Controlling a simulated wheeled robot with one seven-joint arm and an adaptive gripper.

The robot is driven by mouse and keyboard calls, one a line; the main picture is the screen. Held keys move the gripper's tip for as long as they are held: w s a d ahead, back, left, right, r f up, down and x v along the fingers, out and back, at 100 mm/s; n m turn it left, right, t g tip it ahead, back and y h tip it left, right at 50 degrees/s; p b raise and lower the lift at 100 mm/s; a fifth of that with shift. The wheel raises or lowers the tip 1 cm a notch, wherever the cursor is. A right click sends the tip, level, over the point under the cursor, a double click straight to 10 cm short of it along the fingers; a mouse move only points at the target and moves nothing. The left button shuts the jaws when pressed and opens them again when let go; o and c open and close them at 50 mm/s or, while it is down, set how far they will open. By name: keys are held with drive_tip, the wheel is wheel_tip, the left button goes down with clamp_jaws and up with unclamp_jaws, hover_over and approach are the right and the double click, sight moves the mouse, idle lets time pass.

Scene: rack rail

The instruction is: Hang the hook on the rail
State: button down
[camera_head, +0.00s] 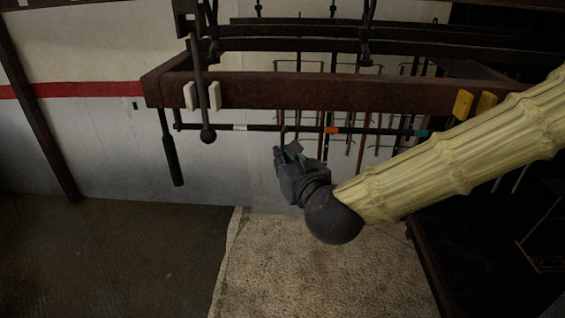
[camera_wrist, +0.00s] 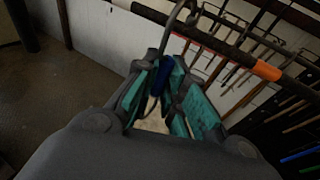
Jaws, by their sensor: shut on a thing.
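My gripper (camera_head: 288,152) is shut on the hook, just below the rail (camera_head: 262,127). The wrist view shows the gripper's teal pads (camera_wrist: 171,82) around the hook's blue sleeve (camera_wrist: 161,80). The hook's thin grey upper end (camera_wrist: 172,25) rises and curves beside the rail (camera_wrist: 222,44). I cannot tell whether the curve lies over the rail or only in front of it. In the head view the hook (camera_head: 283,129) is a tiny dark line above the fingers. The rail is a thin dark bar with white, orange and teal bands.
A thick rusty beam (camera_head: 330,92) runs above the rail, with white pads (camera_head: 202,95) and yellow pads (camera_head: 474,104). A dark rod with a ball end (camera_head: 207,134) hangs at the left. Several thin rods hang behind the rail. The lower left floor (camera_head: 100,250) is clear.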

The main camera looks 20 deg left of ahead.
drive_tip(key=w+f+b, duration=0.1)
drive_tip(key=w+f, duration=0.1)
drive_tip(key=w, duration=0.5)
drive_tip(key=shift+w+a, duration=0.2)
drive_tip(key=shift+a, duration=0.1)
idle(0.4)
drive_tip(key=shift+f+b, duration=0.3)
drive_tip(key=shift+b, duration=0.05)
idle(0.7)
drive_tip(key=c, duration=1.4)
unclamp_jaws()
drive_tip(key=v, duration=1.2)
